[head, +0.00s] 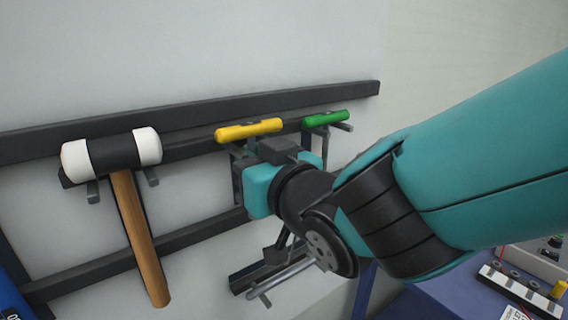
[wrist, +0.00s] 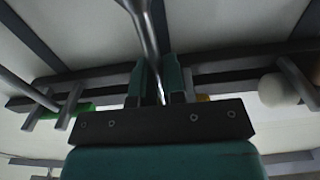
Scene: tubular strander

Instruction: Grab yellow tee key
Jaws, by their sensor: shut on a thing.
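The yellow tee key (head: 248,130) has a yellow crossbar handle and hangs at the upper rail in the head view, left of the green-handled one. My gripper (wrist: 161,82) is just below its handle. In the wrist view, a grey metal shaft (wrist: 148,35) runs between my two fingers, which are shut on it. A small bit of the yellow handle (wrist: 203,97) shows behind the gripper's plate there. In the head view my wrist hides the fingertips and most of the key's shaft.
A green tee key (head: 326,118) hangs close by on the right. A mallet (head: 110,152) with white faces and a wooden handle hangs on the left. Dark rails (head: 60,135) cross the wall. A blue table (head: 435,300) with a switch box stands at lower right.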

